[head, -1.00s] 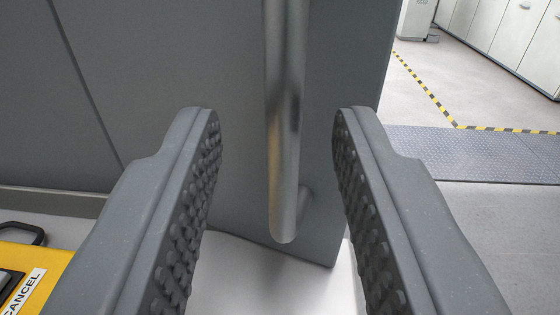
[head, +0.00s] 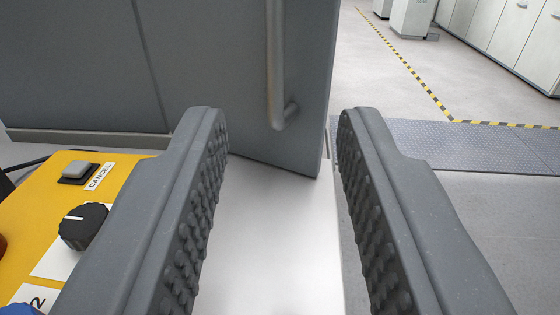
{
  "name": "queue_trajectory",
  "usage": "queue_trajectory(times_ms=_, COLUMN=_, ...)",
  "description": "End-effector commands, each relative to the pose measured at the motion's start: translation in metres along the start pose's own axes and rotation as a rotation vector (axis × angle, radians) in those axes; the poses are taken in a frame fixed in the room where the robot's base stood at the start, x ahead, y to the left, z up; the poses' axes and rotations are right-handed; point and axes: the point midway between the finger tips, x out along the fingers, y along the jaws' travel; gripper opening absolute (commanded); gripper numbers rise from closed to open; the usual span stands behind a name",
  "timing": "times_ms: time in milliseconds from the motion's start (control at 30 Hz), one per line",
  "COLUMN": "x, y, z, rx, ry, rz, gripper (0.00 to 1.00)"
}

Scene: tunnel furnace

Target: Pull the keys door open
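The keys door appears to be the grey door panel (head: 225,60) at the top centre of the head view. It stands at an angle, its free edge towards the right, with a white surface showing below it. Its round metal bar handle (head: 276,75) hangs upright, its lower end bent back to the door. My gripper (head: 283,120) is open and empty, its two studded fingers wide apart. The handle lies beyond the fingertips, between them in the picture, and is not gripped. The handle's upper end is out of view.
A yellow control panel (head: 135,200) with a grey CANCEL button (head: 78,172) and a black knob (head: 84,226) is at the left, near the left finger. A metal floor plate (head: 450,145) and open floor lie at the right. Light cabinets (head: 510,40) stand behind.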

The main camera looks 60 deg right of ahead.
Motion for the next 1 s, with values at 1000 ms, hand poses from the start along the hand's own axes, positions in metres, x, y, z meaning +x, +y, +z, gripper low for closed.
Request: queue_trajectory(times_ms=1000, x=-0.037, y=-0.041, z=-0.036, rx=1.596, ry=-0.072, rz=0.427, gripper=0.00)
